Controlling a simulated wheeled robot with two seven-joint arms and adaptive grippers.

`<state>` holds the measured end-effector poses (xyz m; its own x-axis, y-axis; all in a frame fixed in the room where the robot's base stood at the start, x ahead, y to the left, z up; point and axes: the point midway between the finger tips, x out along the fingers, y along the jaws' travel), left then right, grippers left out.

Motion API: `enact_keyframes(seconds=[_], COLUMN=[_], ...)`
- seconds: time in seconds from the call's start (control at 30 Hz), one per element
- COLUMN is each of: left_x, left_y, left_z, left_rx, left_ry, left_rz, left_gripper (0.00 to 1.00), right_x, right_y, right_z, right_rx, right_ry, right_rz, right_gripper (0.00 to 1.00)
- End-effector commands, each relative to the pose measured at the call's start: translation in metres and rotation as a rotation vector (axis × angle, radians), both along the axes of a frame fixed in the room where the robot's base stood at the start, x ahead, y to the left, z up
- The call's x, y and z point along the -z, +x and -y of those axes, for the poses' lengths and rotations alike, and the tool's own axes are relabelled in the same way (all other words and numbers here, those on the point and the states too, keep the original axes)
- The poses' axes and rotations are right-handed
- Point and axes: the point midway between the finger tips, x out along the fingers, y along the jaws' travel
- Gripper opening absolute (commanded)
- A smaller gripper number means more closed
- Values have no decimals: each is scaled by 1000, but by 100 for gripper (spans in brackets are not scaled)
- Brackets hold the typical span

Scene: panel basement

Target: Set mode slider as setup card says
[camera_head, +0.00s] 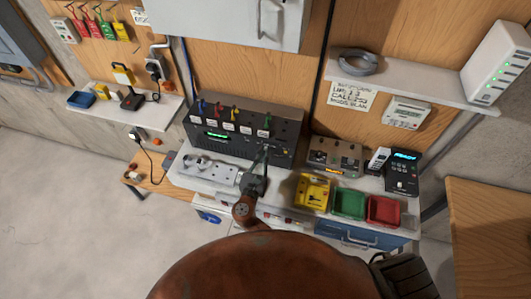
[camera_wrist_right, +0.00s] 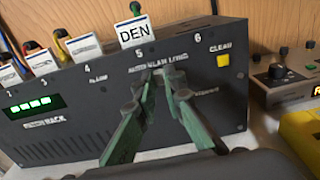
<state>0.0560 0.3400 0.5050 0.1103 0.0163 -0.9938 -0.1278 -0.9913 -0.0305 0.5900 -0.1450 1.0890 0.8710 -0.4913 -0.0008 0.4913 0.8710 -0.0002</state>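The dark rack box (camera_head: 247,128) stands at the back of the bench; its front fills much of the wrist view (camera_wrist_right: 60,130). Lettering on its face, partly readable as "LAN LONG" (camera_wrist_right: 168,62), lies just beyond my right fingertips. The mode slider cannot be made out; the fingers cover that area. My right gripper (camera_head: 263,152) is in front of the box. Its green fingers (camera_wrist_right: 162,80) are partly open, with a gap between the tips; contact cannot be told. The handwritten setup card (camera_head: 350,95) hangs on the wall; its last line reads roughly "MODE: …LAN". My left gripper is out of view.
A "DEN" tag (camera_wrist_right: 134,31) and other plugs stand along the box top. A yellow button (camera_wrist_right: 223,61) is right of the fingers. A power strip (camera_head: 210,170), yellow box (camera_head: 312,193), green bin (camera_head: 348,204) and red bin (camera_head: 384,211) crowd the bench.

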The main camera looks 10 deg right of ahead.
Motion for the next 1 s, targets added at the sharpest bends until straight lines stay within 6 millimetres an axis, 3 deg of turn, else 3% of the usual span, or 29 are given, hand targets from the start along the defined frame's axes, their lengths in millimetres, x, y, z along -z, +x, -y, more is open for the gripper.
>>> enact_keyframes(seconds=[0.27, 0.6, 0.77, 1.0], left_x=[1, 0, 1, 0], left_y=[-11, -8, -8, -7], left_z=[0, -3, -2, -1], left_rx=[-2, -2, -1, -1], left_ry=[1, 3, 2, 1], left_rz=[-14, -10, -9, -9], left_gripper=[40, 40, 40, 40], right_x=[0, 0, 0, 1], right_y=[0, -4, -23, -67], right_z=[0, -2, -13, -38], right_rx=[0, 0, -1, 0], right_ry=[0, 0, 0, 1], right_rz=[1, 0, -1, -3], right_gripper=[28, 28, 28, 28])
